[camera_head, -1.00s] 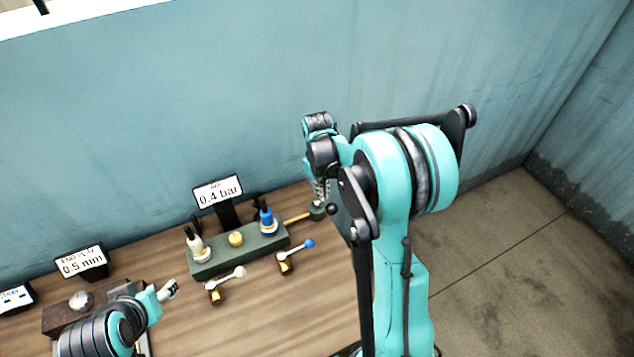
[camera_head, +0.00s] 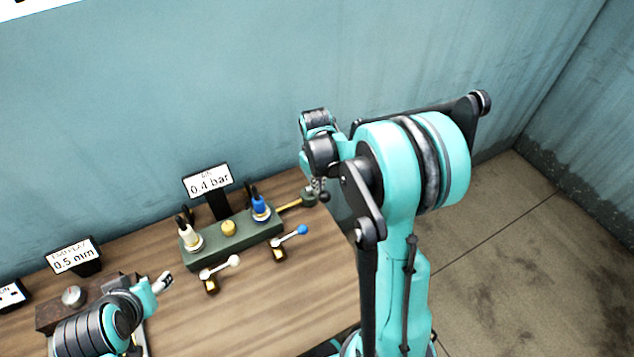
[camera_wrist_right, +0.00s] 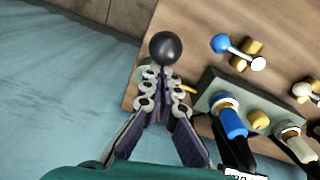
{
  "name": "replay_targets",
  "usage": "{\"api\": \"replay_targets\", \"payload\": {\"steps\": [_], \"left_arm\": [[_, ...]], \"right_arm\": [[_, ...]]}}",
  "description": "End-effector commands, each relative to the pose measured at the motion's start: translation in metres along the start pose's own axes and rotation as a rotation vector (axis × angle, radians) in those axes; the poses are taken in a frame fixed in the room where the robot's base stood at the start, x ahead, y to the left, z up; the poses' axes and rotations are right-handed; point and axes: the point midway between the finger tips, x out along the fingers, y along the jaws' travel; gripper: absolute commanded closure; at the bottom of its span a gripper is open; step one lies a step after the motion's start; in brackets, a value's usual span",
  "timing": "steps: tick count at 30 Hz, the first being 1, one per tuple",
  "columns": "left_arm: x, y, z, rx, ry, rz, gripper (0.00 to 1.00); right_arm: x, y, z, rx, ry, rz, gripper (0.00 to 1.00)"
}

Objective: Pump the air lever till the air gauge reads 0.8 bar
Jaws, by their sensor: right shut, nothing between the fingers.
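The air gauge (camera_head: 207,182) stands behind the green block and reads 0.4 bar. The air lever's black ball knob (camera_head: 323,197) is beside the block's right end, near a brass rod (camera_head: 290,205); the knob also shows large in the right wrist view (camera_wrist_right: 165,48). My right gripper (camera_head: 316,184) is shut and empty just above the knob; in the wrist view its fingertips (camera_wrist_right: 158,74) lie right at the knob's edge, and I cannot tell whether they touch. My left gripper (camera_head: 163,282) is over the table's left part; its finger gap is too small to judge.
The green block (camera_head: 230,238) carries a white-capped fitting, a yellow knob and a blue-capped fitting (camera_head: 260,207). Two small levers, white-tipped (camera_head: 234,261) and blue-tipped (camera_head: 302,230), stand in front. An end-play display (camera_head: 74,257) reads 0.5 mm. The wall is close behind.

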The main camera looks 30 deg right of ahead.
Motion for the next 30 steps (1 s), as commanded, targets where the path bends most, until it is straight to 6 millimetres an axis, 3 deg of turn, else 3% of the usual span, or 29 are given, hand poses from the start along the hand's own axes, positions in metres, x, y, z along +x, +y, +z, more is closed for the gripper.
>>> {"api": "replay_targets", "payload": {"steps": [8, 24, 30], "left_arm": [[0.014, 0.000, 0.010, 0.000, 0.000, 0.000, 0.44], [0.062, 0.000, 0.045, 0.000, 0.000, 0.000, 0.44], [0.071, 0.000, 0.050, 0.000, 0.000, 0.000, 0.44]], "right_arm": [[0.014, -0.004, 0.019, 0.009, 0.129, 0.025, 1.00], [0.061, -0.013, 0.058, 0.027, 0.526, 0.101, 1.00], [0.069, -0.015, 0.063, 0.026, 0.530, 0.101, 1.00]]}}
